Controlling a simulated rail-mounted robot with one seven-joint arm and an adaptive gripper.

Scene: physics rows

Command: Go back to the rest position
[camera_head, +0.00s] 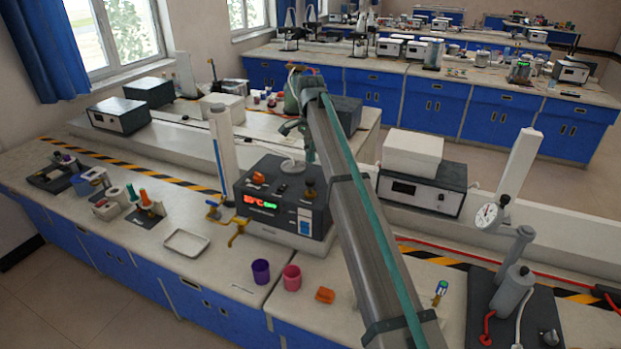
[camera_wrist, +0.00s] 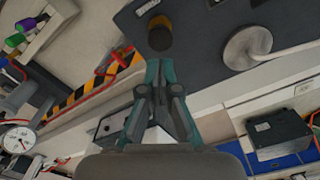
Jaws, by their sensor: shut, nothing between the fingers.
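My gripper (camera_wrist: 159,66) shows in the wrist view with its two teal fingers drawn together and nothing between them. The fingertips lie just below a brown-orange knob of the dark device in the picture; I cannot tell whether they touch it. In the head view my arm reaches away from the camera, and its teal end is above the back of the dark device (camera_head: 262,207) with a lit red and green display. A round pale plate (camera_wrist: 247,47) is to the right of my fingers in the wrist view.
A purple cup (camera_head: 261,271), a pink cup (camera_head: 291,278) and an orange block (camera_head: 325,295) stand on the front bench. A white tray (camera_head: 186,243) lies left of them. A dial gauge (camera_head: 487,215) stands at right. Bare bench shows between these things.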

